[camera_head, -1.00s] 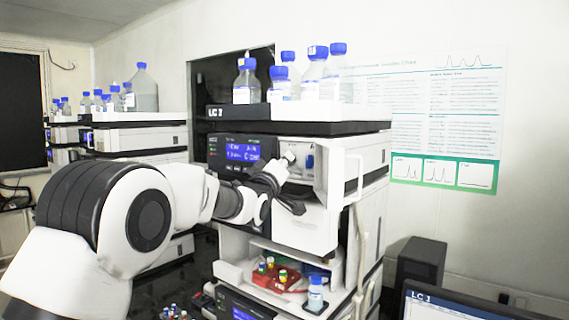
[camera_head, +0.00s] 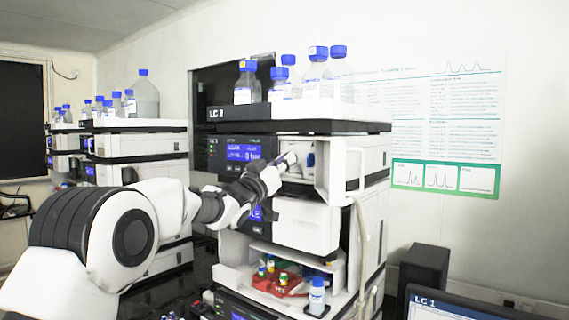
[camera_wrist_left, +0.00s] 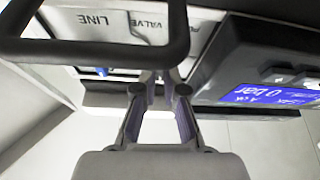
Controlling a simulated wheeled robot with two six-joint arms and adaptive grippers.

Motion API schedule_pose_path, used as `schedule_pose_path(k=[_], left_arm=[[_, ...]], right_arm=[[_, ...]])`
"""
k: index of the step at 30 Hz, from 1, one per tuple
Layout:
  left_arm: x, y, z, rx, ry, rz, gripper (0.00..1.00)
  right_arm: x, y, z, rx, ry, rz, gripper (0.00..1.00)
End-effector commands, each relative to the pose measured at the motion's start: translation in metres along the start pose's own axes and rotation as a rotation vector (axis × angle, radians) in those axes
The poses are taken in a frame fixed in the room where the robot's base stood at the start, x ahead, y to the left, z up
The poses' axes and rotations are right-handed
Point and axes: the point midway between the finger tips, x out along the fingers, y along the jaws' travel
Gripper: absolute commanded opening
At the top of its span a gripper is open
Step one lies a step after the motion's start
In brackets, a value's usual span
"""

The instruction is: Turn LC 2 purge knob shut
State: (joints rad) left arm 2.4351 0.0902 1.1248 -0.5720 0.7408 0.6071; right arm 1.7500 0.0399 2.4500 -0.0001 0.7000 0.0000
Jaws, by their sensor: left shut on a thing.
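The stack labelled LC 2 (camera_head: 213,113) stands in the middle of the head view. Its pump module has a lit blue display (camera_head: 243,153) and an open bay to its right. The pale purge knob (camera_head: 292,157) shows as a small light shape in that bay. My left gripper (camera_head: 283,163) reaches it from the lower left and is shut on it, hiding most of it. In the left wrist view, the fingers (camera_wrist_left: 159,92) point at the module front; the knob between them cannot be made out clearly. The display (camera_wrist_left: 272,95) there reads 0 bar. My right gripper is out of view.
A white open door (camera_head: 333,170) flanks the bay on the right. Blue-capped bottles (camera_head: 245,82) stand on top of the stack. A red vial rack (camera_head: 277,284) sits below. A second stack (camera_head: 135,140) stands at the left, and a monitor (camera_head: 460,305) at lower right.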

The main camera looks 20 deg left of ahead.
Motion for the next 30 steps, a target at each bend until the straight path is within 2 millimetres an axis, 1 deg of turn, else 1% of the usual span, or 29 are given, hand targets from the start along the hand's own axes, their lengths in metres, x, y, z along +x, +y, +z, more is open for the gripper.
schedule_pose_path(k=[1,7,21,22,23,24,30], left_arm=[[0.0005,-0.0008,-0.0038,0.018,0.006,0.006,0.00],[0.0007,-0.0006,-0.0045,0.072,0.007,0.029,0.00],[0.0008,-0.0003,-0.0053,0.086,0.008,0.034,0.00],[0.0008,-0.0003,-0.0053,0.086,0.008,0.035,0.20],[0.0008,-0.0003,-0.0052,0.086,0.008,0.035,0.30],[0.0007,-0.0003,-0.0047,0.086,0.007,0.035,0.34],[0.0004,-0.0004,-0.0026,0.085,0.004,0.034,0.34]], right_arm=[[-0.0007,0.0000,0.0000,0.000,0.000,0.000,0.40],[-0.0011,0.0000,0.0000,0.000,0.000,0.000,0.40],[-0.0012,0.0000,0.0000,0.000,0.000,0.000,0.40],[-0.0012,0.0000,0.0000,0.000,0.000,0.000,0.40],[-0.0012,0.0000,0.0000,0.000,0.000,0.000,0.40],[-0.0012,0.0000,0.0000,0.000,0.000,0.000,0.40],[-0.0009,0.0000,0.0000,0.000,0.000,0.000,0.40]])
